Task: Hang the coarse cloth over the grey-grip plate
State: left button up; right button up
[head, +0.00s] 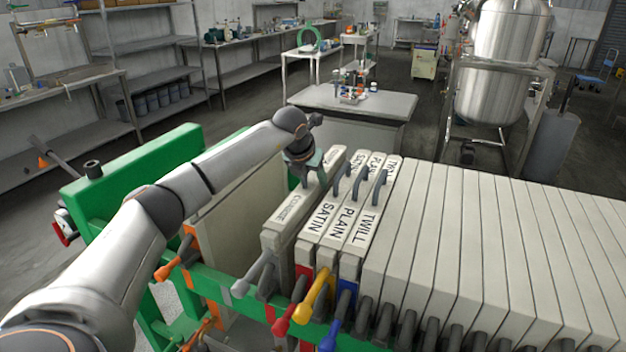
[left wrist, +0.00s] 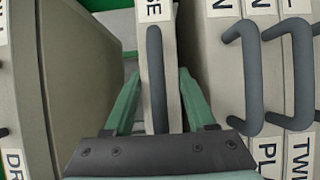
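The coarse cloth's label, ending in "SE" in the left wrist view, lies on top of a narrow pale slab (head: 283,222) with a dark loop handle (left wrist: 156,80). A grey grip (head: 250,276) sticks out at this slab's front end, so the labelled top stands in line with the grey-grip plate. Where cloth ends and plate begins I cannot tell. My left gripper (head: 306,173) is over the loop handle. In the left wrist view its green fingers (left wrist: 158,90) stand on both sides of the handle, apart from it. My right gripper is not in view.
SATIN (head: 318,218), PLAIN (head: 348,224) and TWILL (head: 369,226) tops with loop handles stand close on the right, above red, yellow and blue grips. More pale plates (head: 480,235) follow. A gap separates the left slab (left wrist: 70,75). A green frame (head: 130,170) surrounds the row.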

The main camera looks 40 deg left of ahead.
pick_arm(q)
jog(key=o, duration=0.5)
jog(key=b+v, duration=0.1)
jog(key=v, duration=1.1)
jog(key=shift+s+r, duration=0.2)
jog(key=shift+r, duration=0.05)
